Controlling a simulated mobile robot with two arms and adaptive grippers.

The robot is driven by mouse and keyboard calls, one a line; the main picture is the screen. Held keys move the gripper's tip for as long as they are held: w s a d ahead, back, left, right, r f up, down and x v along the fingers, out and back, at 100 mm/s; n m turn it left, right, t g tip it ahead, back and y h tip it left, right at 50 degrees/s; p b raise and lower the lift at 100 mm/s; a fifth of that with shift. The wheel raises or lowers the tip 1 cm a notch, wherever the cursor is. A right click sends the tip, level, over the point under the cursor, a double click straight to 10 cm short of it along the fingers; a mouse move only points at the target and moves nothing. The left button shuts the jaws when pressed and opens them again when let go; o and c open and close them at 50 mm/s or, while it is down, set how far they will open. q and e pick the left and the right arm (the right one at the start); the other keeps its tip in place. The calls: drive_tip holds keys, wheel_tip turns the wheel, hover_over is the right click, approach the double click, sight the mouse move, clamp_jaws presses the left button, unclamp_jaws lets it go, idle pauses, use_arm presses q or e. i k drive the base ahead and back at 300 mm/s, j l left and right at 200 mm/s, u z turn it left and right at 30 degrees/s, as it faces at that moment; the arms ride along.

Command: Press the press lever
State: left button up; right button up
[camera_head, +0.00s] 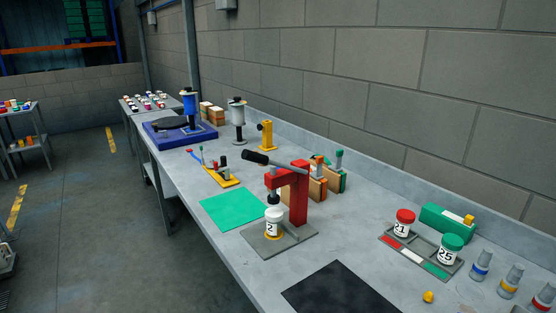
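The red press (297,198) stands on a grey base plate (301,236) near the middle of the table. Its press lever (283,163) is grey with a thick black handle (257,157). The lever sticks out to the left at the top, tilted slightly upward. A white jar (273,227) with a "2" on its label stands upright on the plate, under the press's dark ram (274,198). The ram is at or just above the jar's top; I cannot tell whether they touch. Neither of my grippers is in view.
A green mat (231,209) lies left of the press and a black mat (340,292) in front. A tray (419,257) with jars 21 (404,223) and 25 (450,249) is at the right. A wall runs behind.

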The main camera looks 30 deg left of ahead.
sight(246, 154)
drive_tip(key=k+u, duration=0.1)
drive_tip(key=u, duration=0.3)
drive_tip(key=k+u, duration=0.1)
drive_tip(key=u, duration=0.3)
drive_tip(key=k+u, duration=0.1)
drive_tip(key=u, duration=0.3)
drive_tip(key=k+u, duration=0.1)
drive_tip(key=u, duration=0.3)
drive_tip(key=i+j, duration=0.05)
